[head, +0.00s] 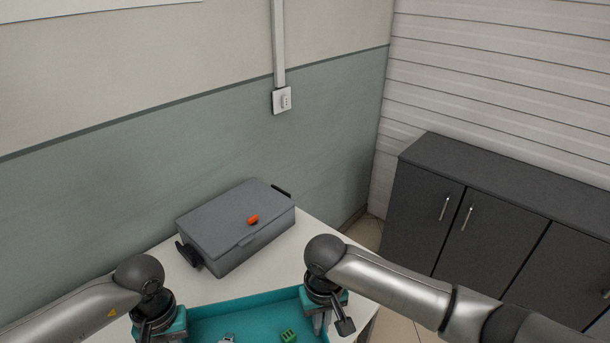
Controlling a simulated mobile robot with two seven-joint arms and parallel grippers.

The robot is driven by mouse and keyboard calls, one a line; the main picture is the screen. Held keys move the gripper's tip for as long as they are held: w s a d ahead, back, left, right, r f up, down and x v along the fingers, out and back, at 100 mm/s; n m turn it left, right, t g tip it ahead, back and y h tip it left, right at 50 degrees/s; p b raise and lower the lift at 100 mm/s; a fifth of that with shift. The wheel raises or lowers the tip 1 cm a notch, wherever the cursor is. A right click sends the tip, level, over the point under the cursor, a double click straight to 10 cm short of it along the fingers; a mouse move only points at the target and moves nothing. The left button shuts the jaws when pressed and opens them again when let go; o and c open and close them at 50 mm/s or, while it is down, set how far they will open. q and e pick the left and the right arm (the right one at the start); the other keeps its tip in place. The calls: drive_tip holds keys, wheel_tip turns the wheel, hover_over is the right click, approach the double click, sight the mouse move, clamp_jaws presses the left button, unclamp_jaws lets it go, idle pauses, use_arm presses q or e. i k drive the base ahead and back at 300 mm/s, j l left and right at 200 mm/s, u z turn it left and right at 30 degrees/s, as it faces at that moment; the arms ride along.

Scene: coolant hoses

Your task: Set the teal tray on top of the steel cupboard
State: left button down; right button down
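The teal tray (245,310) is at the bottom of the head view, over or on the white table, and its near part is cut off by the frame. It holds a green block (289,336) and a small pale grey piece (228,338). My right gripper (325,322) points down at the tray's right end. My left gripper (155,332) points down at the left end, partly cut off. I cannot tell whether either is closed on the tray. The dark grey cupboard (485,178), with silver handles, stands at the right against the wall; the visible part of its top is bare.
Tiled floor (366,232) shows between table and cupboard. A socket (282,100) is on the wall.

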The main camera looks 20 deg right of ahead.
sight(558, 198)
drive_tip(key=l+z, duration=0.1)
drive_tip(key=z, duration=1.75)
drive_tip(key=i+l, duration=0.2)
drive_tip(key=i, duration=0.55)
drive_tip(key=i+l, duration=0.15)
drive_tip(key=i, duration=0.65)
drive_tip(key=i+l, duration=0.2)
drive_tip(key=i, duration=0.55)
drive_tip(key=i+l, duration=0.2)
drive_tip(key=i, duration=0.55)
drive_tip(key=z, duration=0.05)
